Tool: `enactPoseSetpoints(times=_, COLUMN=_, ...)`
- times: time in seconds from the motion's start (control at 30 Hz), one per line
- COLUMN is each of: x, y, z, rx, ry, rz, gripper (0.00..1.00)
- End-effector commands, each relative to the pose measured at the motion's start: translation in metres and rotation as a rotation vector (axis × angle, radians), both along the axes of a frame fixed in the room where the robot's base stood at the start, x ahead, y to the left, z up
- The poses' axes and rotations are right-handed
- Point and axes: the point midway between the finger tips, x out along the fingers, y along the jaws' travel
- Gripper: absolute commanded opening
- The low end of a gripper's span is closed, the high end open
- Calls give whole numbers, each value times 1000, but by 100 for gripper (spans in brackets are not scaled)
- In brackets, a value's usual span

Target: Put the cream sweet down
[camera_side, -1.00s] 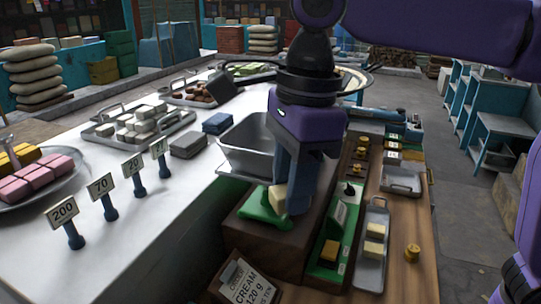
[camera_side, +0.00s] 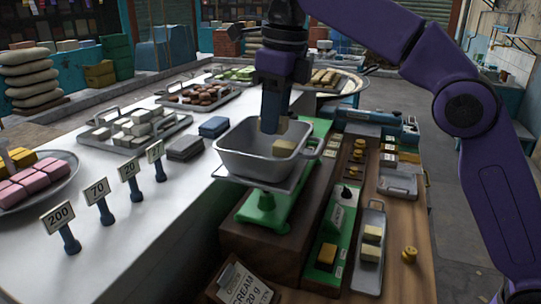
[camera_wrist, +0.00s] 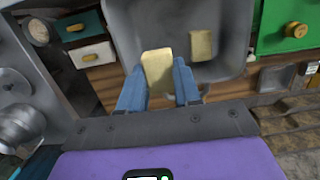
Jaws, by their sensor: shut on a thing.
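My gripper (camera_wrist: 159,85) has its blue fingers shut on a cream sweet (camera_wrist: 157,70), a pale block seen between the fingertips in the wrist view. In the side view my gripper (camera_side: 270,125) points down into the grey pan (camera_side: 240,160) of the green scale (camera_side: 268,210). Another pale sweet (camera_wrist: 201,45) lies in the pan, apart from the held one. I cannot tell whether the held sweet touches the pan floor.
A small tray (camera_side: 369,272) with pale sweets and a green board (camera_side: 318,279) stand front right. Price signs (camera_side: 60,217) line the white counter at left. A tray of white blocks (camera_side: 118,139) sits behind them. A cream sign (camera_side: 244,290) stands in front.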

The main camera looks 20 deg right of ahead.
Motion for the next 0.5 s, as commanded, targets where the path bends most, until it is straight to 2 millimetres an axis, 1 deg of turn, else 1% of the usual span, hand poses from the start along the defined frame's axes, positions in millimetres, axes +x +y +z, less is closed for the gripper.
enactPoseSetpoints(times=0.3, x=-1, y=0, z=-27, rx=-1, ry=2, rz=1, gripper=0)
enactPoseSetpoints(times=0.5, x=0, y=0, z=-36, rx=1, ry=-1, rz=2, gripper=0)
